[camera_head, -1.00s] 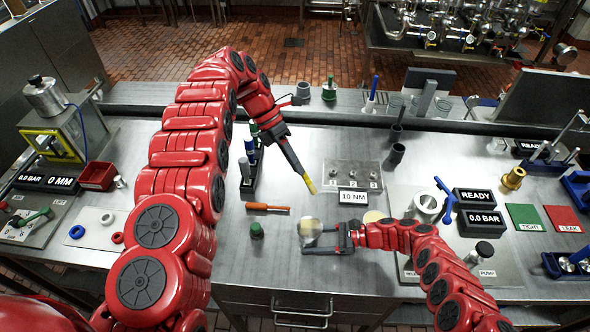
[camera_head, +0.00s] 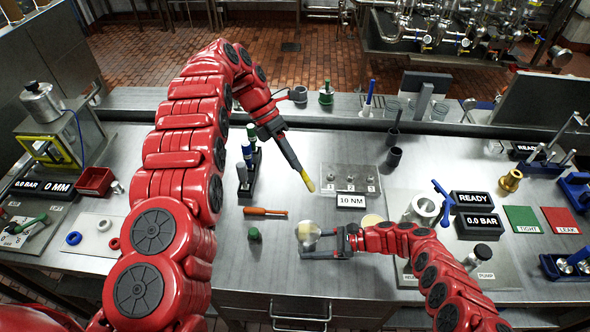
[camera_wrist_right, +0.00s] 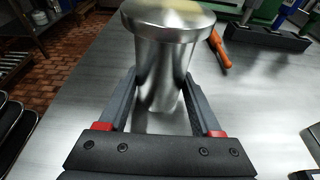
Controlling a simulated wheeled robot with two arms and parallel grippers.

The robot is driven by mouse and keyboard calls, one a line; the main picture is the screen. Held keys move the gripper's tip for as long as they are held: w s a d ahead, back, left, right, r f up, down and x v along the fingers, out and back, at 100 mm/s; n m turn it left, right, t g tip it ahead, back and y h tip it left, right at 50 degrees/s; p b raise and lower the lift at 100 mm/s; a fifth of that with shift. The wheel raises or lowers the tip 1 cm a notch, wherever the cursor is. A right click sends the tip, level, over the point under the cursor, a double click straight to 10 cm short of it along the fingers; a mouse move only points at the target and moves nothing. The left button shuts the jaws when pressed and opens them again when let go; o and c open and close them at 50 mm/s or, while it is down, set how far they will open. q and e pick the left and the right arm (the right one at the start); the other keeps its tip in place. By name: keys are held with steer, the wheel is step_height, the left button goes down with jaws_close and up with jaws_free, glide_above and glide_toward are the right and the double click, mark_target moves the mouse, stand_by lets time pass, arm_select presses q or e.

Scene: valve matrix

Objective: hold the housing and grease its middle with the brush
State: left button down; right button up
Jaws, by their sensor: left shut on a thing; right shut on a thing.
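The housing (camera_head: 307,232) is a shiny metal cylinder with a wider rounded top. My right gripper (camera_head: 322,247) is shut on it near the table; in the right wrist view the housing (camera_wrist_right: 165,70) stands between both fingers (camera_wrist_right: 158,108). My left gripper (camera_head: 272,128) is shut on the brush, whose dark handle slants down to the right. The brush (camera_head: 297,168) has a yellow tip that points down, above and behind the housing and apart from it. The middle of the housing is hard to make out in the head view.
An orange-handled screwdriver (camera_head: 265,212) and a green-capped item (camera_head: 254,234) lie left of the housing. A rack (camera_head: 249,175) with bottles stands behind them.

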steer(key=o, duration=1.1)
steer(key=shift+c, duration=0.2)
steer(key=v, duration=1.2)
